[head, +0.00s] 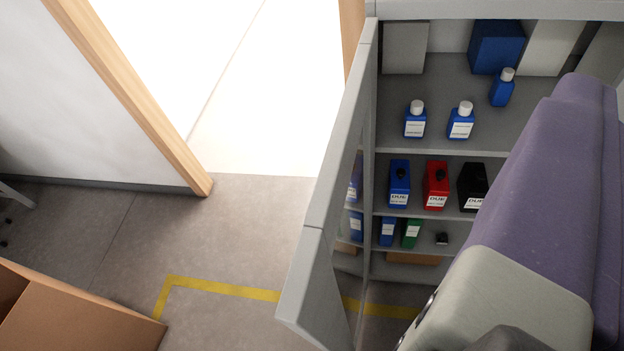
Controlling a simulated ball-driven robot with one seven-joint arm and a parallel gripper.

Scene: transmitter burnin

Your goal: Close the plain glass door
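The glass door (317,225) has a grey frame and stands open. It swings out from the left side of the grey cabinet toward the camera, seen nearly edge-on. Bottles show through or in its pane. The cabinet's (470,9) shelves are exposed. My purple and light grey arm covers the right part of the cabinet and reaches the bottom edge of the picture. My gripper's fingers do not show, so I cannot see whether they touch the door.
Blue bottles (461,121), a red container (436,187) and a black one stand on the shelves. A doorway with a wooden frame (150,110) is at upper left. A cardboard box (75,315) sits at lower left. Yellow tape (225,289) marks otherwise clear floor left of the door.

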